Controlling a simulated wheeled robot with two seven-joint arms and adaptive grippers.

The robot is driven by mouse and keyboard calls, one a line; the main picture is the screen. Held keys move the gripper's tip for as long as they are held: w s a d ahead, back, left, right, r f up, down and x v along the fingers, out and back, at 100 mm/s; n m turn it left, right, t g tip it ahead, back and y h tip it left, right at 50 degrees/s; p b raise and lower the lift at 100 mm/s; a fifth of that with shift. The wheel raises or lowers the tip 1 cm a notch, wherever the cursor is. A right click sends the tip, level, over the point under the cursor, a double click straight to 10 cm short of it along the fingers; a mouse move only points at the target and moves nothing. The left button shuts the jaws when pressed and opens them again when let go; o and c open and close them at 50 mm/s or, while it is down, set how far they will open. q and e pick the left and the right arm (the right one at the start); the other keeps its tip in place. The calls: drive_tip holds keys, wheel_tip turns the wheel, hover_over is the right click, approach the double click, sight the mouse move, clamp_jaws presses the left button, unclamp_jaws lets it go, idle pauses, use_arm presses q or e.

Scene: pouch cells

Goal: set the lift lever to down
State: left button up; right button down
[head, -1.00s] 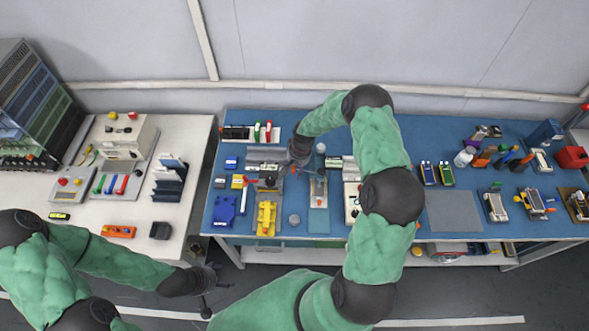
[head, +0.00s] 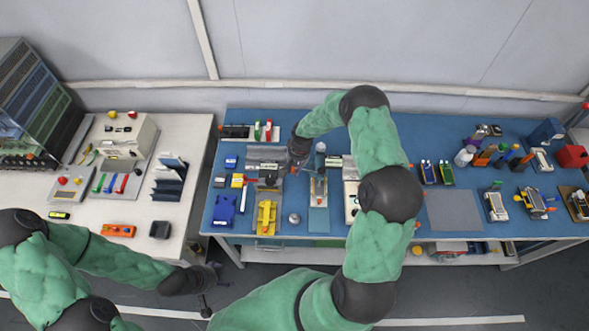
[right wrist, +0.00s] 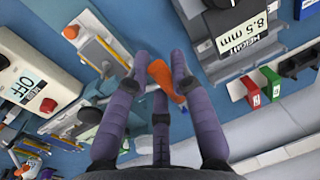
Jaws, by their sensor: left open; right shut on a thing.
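My right gripper (right wrist: 160,75) is shut around an orange lever handle (right wrist: 165,80) in the right wrist view. The fingers hide part of the handle and its base; I cannot read any up or down mark on it. In the head view my right gripper (head: 298,152) reaches down over the left part of the blue bench, beside a grey fixture. A dark block labelled "HEIGHT 8.5 mm" (right wrist: 245,30) stands close to the fingers in the right wrist view. My left gripper (head: 212,276) is open and empty, low in front of the gap between the tables.
A pale box marked "OFF" (right wrist: 28,80) and red and green labelled pieces (right wrist: 262,85) lie around the right gripper. The blue bench (head: 410,135) holds many fixtures; a grey mat (head: 454,211) is bare. A white table (head: 190,128) stands at the left.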

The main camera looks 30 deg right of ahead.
drive_tip(key=shift+s+a+f+g+h+b, duration=0.1)
drive_tip(key=shift+f+g+h+b, duration=1.2)
drive_tip(key=shift+b, duration=2.9)
drive_tip(key=shift+s+a+f+g+h+b, duration=0.1)
drive_tip(key=shift+f+g+h+b, duration=1.2)
drive_tip(key=shift+b, duration=2.85)
drive_tip(key=shift+f+t+h, duration=0.1)
drive_tip(key=shift+t+h, duration=0.4)
drive_tip(key=shift+h, duration=0.3)
drive_tip(key=c, duration=1.1)
unclamp_jaws()
drive_tip(key=shift+o, duration=0.2)
drive_tip(key=shift+d, duration=0.1)
drive_tip(key=shift+w, duration=0.1)
drive_tip(key=v, duration=1.2)
